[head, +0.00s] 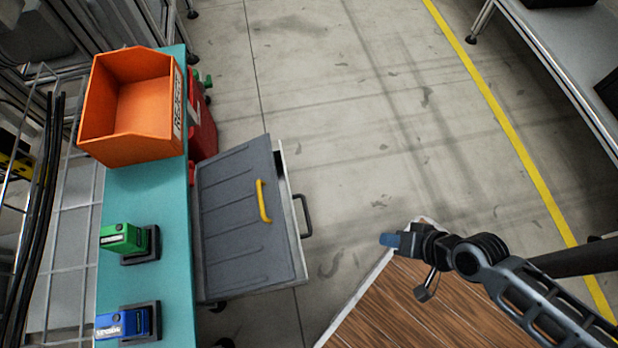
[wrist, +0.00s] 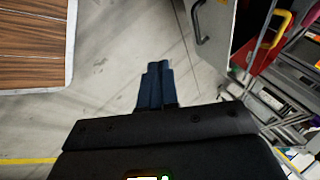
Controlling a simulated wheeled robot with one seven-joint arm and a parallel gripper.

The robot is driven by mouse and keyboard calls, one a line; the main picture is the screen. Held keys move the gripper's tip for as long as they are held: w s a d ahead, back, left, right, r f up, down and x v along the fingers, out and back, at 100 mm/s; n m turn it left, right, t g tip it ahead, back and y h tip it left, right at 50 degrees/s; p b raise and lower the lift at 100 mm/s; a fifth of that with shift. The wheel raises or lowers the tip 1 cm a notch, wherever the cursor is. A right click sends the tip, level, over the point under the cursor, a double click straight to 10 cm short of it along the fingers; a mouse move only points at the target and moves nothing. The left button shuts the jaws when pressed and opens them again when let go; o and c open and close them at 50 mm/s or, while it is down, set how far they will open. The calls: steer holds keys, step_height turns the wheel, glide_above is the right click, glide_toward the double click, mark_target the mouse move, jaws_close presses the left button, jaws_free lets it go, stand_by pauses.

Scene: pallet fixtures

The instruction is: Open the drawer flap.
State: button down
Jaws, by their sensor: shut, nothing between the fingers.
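The drawer flap (head: 240,225) is a dark grey ribbed panel with a yellow handle (head: 264,201). It covers most of a pale drawer (head: 290,182) that sticks out from the teal bench. A narrow dark gap shows along its right side; I cannot tell whether it is slightly raised. A black handle (head: 305,215) is on the drawer front. In the wrist view the black handle (wrist: 198,25) is at the top and a yellow handle (wrist: 282,28) at upper right. My gripper (head: 388,240) is shut and empty, right of the drawer and apart from it; its blue fingers (wrist: 157,82) touch nothing.
A wood-topped surface (head: 400,305) with a pale edge lies under my arm. The teal bench (head: 150,200) carries an orange bin (head: 135,120), a green device (head: 122,237) and a blue device (head: 122,324). A red container (head: 203,130) stands behind the drawer. Floor between drawer and gripper is clear.

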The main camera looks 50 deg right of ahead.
steer(key=w+f+m+g+y+b, duration=0.1)
steer(key=w+f+m+y+b, duration=0.15)
steer(key=f, duration=0.45)
steer(key=w+f+m+y+b, duration=0.1)
steer(key=f+m+y+b, duration=0.15)
steer(key=f, duration=0.35)
steer(key=m+t+y+b, duration=0.7)
steer(key=m+y+b, duration=0.25)
steer(key=y, duration=0.25)
glide_toward(277, 187)
steer(key=x, duration=0.4)
steer(key=f+x, duration=0.1)
steer(key=x, duration=0.1)
steer(key=shift+w+a+r+b, duration=0.1)
steer(key=shift+w+a+b, duration=0.1)
steer(key=shift+w+b, duration=0.15)
steer(key=shift+r, duration=0.15)
